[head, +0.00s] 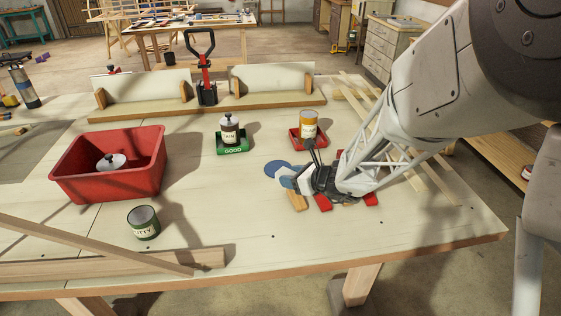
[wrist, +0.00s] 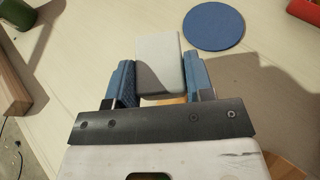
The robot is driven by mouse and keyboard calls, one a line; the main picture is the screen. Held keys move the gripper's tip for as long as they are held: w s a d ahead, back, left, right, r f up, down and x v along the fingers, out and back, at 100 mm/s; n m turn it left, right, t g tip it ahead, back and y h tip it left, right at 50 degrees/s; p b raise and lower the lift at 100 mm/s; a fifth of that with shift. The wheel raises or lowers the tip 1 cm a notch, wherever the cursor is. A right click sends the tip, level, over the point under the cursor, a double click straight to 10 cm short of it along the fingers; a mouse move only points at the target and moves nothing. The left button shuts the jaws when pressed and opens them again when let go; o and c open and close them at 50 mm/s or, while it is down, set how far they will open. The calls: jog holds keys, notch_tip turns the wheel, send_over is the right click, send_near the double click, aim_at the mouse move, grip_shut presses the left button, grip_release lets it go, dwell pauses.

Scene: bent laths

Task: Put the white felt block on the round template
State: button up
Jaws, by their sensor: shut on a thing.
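The white felt block (wrist: 160,62) is a pale rectangular block between the blue fingers of my gripper (wrist: 160,76) in the wrist view. My gripper is shut on it, with a finger along each side. The round template (wrist: 214,29) is a flat blue disc on the table, ahead and to the right of the block in that view, and apart from it. In the head view the template (head: 274,168) lies just behind and left of my gripper (head: 289,178), which partly hides the block there. The block's height above the table is hard to tell.
A wooden piece (head: 298,201) and red pieces (head: 322,203) lie by my gripper. A red tray with an orange-labelled jar (head: 309,126), a green tray with another jar (head: 229,130), a red bin (head: 75,177) and a tin (head: 143,222) stand around. Laths (head: 95,247) lie front left.

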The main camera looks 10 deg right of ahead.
jog(key=w, duration=0.8)
jog(key=w+a+f, duration=0.1)
jog(key=w, duration=0.3)
jog(key=shift+w+f, duration=0.1)
jog(key=shift+w, duration=0.3)
jog(key=shift+f, duration=1.75)
jog(key=shift+f, duration=0.1)
jog(key=o, duration=0.9)
jog(key=shift+v, duration=6.1)
